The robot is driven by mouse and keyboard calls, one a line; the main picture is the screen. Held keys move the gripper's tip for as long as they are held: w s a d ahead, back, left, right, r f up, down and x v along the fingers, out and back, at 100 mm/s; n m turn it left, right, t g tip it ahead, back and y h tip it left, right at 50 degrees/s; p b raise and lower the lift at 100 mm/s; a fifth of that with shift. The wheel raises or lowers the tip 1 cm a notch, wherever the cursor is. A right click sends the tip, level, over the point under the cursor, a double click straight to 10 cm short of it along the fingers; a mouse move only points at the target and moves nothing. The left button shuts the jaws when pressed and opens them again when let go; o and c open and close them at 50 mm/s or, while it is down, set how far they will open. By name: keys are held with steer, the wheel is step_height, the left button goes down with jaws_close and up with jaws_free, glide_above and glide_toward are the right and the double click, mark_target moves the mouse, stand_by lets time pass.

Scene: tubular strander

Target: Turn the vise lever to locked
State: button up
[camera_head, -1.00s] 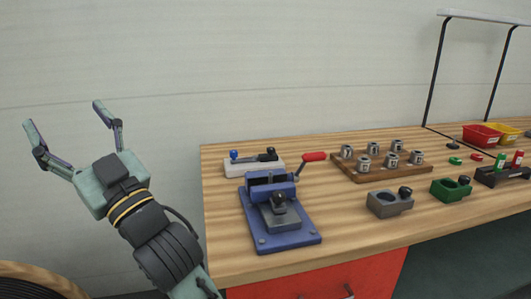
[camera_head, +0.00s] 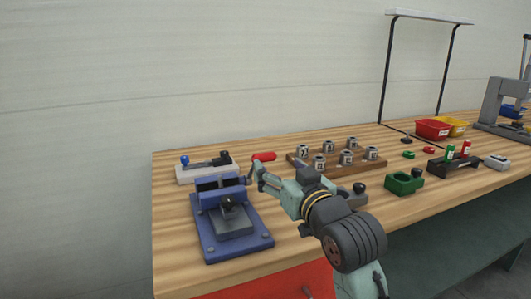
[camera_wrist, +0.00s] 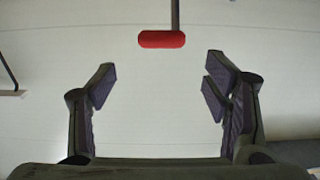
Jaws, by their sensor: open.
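The blue vise (camera_head: 232,235) sits at the left end of the wooden bench. Its lever has a red handle (camera_head: 264,156) that sticks out to the right of the vise jaws. My gripper (camera_head: 259,173) is close to the red handle, just in front of and below it in the head view. In the wrist view the red handle (camera_wrist: 161,40) and its thin dark rod lie ahead, above the gap between the fingertips. My gripper (camera_wrist: 160,85) is open there, with nothing between its fingers. Whether a finger touches the lever cannot be told.
A pale block with a blue knob (camera_head: 185,160) stands behind the vise. A wooden tray (camera_head: 372,163) of several metal parts lies to the right of my gripper. A green block (camera_head: 404,182) and red and yellow bins stand farther right. The bench's left front corner is clear.

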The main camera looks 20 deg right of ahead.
mark_target(266, 160)
steer(key=w, duration=0.3)
steer(key=w+p, duration=0.1)
steer(key=w, duration=0.2)
steer(key=w+p, duration=0.1)
steer(key=w, duration=0.2)
steer(key=shift+w+a, duration=0.2)
steer(key=shift+a, duration=0.05)
jaws_close()
steer(key=b, duration=0.1)
steer(key=f+b, duration=0.1)
steer(key=shift+s+f+t+b, duration=0.15)
steer(key=shift+s+t+b, duration=0.2)
steer(key=shift+t, duration=0.05)
steer(key=s+f+t+b, duration=0.2)
steer(key=s+b, duration=0.1)
steer(key=b, duration=0.4)
steer(key=shift+d+f, duration=0.1)
steer(key=shift+f, duration=0.2)
